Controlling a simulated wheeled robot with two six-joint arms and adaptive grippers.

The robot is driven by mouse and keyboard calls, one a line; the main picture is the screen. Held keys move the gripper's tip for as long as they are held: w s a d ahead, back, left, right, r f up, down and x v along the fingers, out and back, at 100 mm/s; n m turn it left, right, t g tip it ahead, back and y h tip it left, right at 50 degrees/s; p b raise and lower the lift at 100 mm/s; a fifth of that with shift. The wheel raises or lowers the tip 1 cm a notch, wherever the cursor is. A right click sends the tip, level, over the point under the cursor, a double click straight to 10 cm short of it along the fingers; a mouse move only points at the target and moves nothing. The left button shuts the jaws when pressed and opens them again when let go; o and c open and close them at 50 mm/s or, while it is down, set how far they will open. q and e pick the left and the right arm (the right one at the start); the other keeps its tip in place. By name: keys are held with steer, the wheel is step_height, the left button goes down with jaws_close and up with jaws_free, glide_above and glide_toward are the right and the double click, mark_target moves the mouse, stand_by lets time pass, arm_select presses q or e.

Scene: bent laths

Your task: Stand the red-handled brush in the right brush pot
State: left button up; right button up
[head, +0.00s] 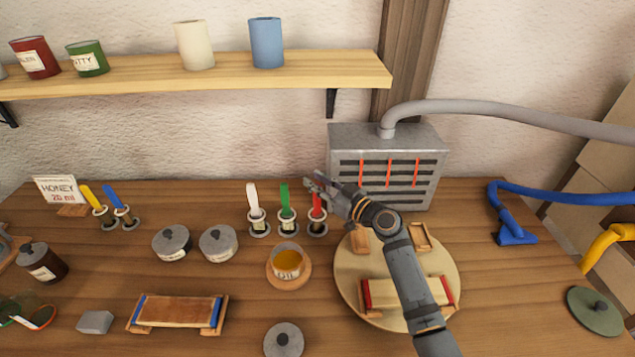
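The red-handled brush (317,207) stands upright in the rightmost of the three small pots in the middle of the table, the right brush pot (317,230). My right gripper (314,182) is at the top of the red handle, reaching in from the right. Its fingers overlap the handle top in the head view, and I cannot tell whether they grip it or are apart from it. A green-handled brush (285,195) and a white-handled brush (252,196) stand in the pots to the left. My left gripper is not in view.
A grey slotted heater box (388,150) stands behind my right gripper. A round board (352,290) with wooden pieces lies under my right arm. An amber-filled pot (287,263) stands in front of the brushes. Lidded tins (172,243) stand to the left.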

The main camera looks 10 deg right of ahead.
steer(key=shift+o, duration=1.2)
steer(key=v, duration=0.7)
steer(key=shift+s, duration=0.15)
steer(key=shift+d+f, duration=0.1)
steer(key=shift+d, duration=0.05)
